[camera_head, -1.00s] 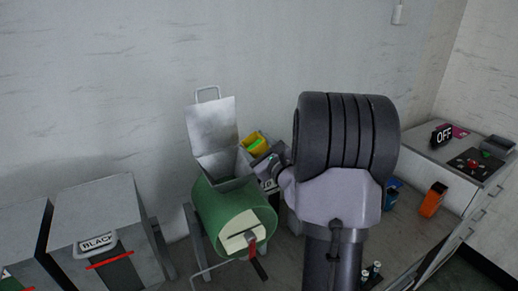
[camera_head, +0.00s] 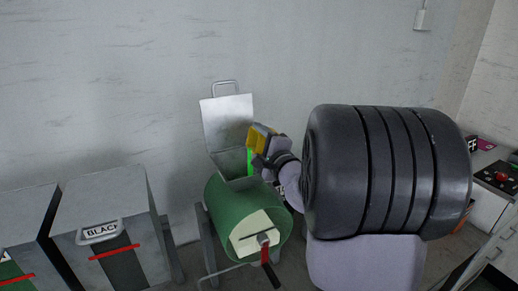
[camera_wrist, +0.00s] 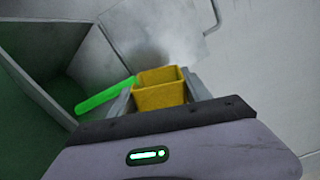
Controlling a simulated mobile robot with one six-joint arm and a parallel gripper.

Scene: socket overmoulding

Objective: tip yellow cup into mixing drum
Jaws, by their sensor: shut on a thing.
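The yellow cup (camera_head: 260,138) is held tilted at the right side of the mixing drum's open hatch. The cup also shows in the wrist view (camera_wrist: 160,94), between the fingers, with its bare yellow inside visible. A bright green streak (camera_wrist: 104,97) runs from the cup's left side down toward the drum opening; it also shows below the cup in the head view (camera_head: 250,161). The green mixing drum (camera_head: 228,208) has its grey lid (camera_head: 228,121) raised. My gripper (camera_head: 264,150) is shut on the cup. The drum's bottom is hidden.
A crank with a red and black handle (camera_head: 268,268) sticks out of the drum's front. A grey bin labelled BLACK (camera_head: 110,205) stands at the left. The wall is close behind. A counter with a red button (camera_head: 501,177) is at the right.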

